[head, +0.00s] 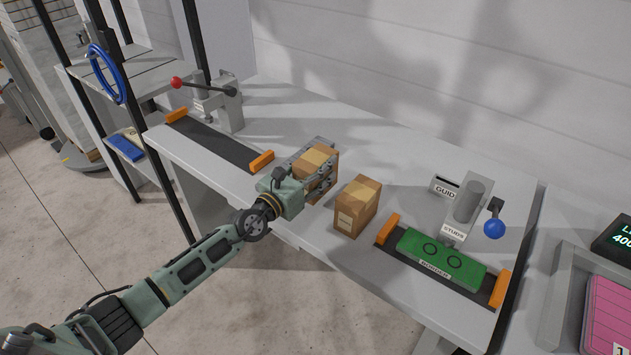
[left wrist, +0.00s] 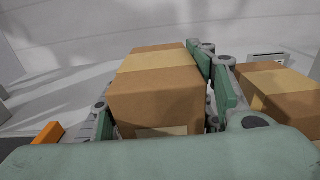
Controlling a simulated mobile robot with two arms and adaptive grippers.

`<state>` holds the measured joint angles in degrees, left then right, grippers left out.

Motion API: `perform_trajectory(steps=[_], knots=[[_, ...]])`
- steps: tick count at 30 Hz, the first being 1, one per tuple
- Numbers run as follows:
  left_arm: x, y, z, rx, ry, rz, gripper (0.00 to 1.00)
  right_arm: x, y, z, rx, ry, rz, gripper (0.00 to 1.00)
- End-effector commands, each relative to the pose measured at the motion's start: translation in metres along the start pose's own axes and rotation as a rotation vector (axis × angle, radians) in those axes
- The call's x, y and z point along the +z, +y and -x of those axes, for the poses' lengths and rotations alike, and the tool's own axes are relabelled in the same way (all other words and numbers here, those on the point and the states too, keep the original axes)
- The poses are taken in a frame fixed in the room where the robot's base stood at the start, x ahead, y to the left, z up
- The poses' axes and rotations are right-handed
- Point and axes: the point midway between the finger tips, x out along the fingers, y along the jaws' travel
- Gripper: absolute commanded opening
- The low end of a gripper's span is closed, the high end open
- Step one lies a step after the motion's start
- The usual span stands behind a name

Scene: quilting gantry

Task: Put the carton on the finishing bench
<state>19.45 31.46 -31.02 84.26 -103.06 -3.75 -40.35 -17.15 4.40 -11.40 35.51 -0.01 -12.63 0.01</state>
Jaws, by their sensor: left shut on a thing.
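A brown carton (head: 319,160) with a pale tape strip is between the fingers of my left gripper (head: 314,178), which is shut on it. The left wrist view shows this carton (left wrist: 158,90) upright between the two fingers (left wrist: 165,105). The carton is over the grey-white bench (head: 300,112); I cannot tell whether its base touches the top. A second, similar carton (head: 357,207) stands on the bench just right of the gripper, and it also shows at the right of the left wrist view (left wrist: 282,92). My right gripper is not in view.
A green board (head: 442,258) lies between orange stops (head: 388,229) beside a blue-knobbed press (head: 468,204). A red-knobbed press (head: 222,103) stands behind an empty dark strip (head: 215,143) at left.

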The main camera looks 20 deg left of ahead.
Motion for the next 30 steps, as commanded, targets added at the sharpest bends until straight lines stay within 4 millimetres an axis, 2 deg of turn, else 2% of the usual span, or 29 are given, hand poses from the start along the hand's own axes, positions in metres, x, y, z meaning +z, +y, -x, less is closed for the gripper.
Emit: perform_trajectory(steps=[1, 6, 19, 20, 26, 30], knots=[[-0.013, 0.001, 0.0, -0.001, 0.002, -0.005, 0.16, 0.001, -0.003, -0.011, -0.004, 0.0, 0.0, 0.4], [-0.031, 0.001, 0.0, 0.0, 0.0, -0.004, 0.16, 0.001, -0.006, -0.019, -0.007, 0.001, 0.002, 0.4], [-0.037, 0.0, 0.001, 0.0, -0.001, -0.001, 0.16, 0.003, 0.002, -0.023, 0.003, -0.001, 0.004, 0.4], [-0.038, 0.0, 0.001, 0.0, 0.002, -0.001, 0.51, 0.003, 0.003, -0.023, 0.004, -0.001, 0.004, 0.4], [-0.037, 0.0, 0.001, 0.0, 0.002, -0.001, 0.69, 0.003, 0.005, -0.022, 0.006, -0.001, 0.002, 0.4], [-0.037, 0.0, 0.001, 0.0, 0.002, -0.001, 0.69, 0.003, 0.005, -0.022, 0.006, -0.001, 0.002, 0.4]])
